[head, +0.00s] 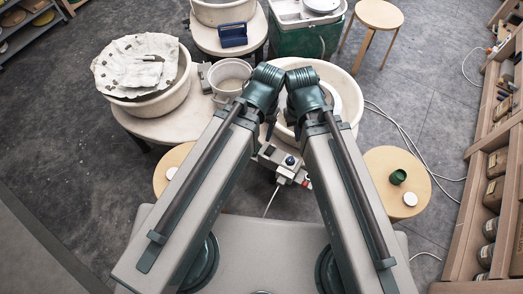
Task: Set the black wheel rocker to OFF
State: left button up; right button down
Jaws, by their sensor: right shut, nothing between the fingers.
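A small grey control box (278,158) with a dark blue knob (290,160) and a red part (307,184) sits low at the front of a wheel basin (349,88). I cannot make out the black wheel rocker or its setting at this size. My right gripper (299,131) is shut and empty, a little above the box in the picture, in front of the basin. My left gripper (269,130) is beside it, mostly hidden by its own wrist, so its fingers are unclear. Both arms cover much of the basin and its wheel.
A cloth-covered basin (180,82) stands at left, with a white bucket (231,70) beside it. Round stools flank the front; the right one (380,165) holds a green cup (398,177) and a white lid (410,199). Cables cross the floor at right, near wooden shelves (483,150).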

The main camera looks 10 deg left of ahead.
aim_at(270, 149)
jog(key=u, duration=0.1)
jog(key=k+j, duration=0.3)
jog(key=j, duration=0.2)
jog(key=i+j, duration=0.1)
jog(key=j, duration=0.25)
jog(key=i+j, duration=0.1)
jog(key=j, duration=0.25)
jog(key=i+j+z, duration=0.1)
jog(key=j, duration=0.2)
